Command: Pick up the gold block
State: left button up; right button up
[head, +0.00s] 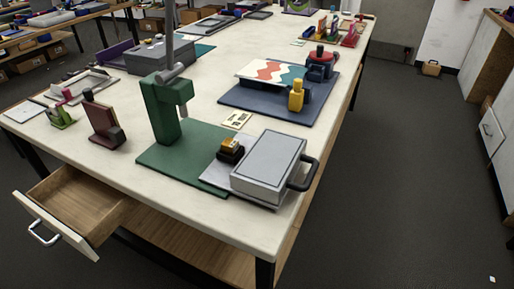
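A small gold block (231,144) sits on top of a dark block (230,154) near the front of the long white table (180,195). The dark block stands on a thin grey plate (214,174), just left of a grey flat-topped case (268,163) with a black handle. Neither of my grippers is in view.
A green press-like stand (165,112) on a green mat (160,160) rises left of the block. A yellow object (296,97) stands on a blue mat (262,101) behind. An open drawer (75,209) juts out at front left. Grey floor (400,190) lies clear on the right.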

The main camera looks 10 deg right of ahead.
aim_at(230, 146)
jog(key=i+l+u, duration=0.15)
jog(key=l, duration=0.45)
jog(key=l+u, duration=0.15)
jog(key=l, duration=0.5)
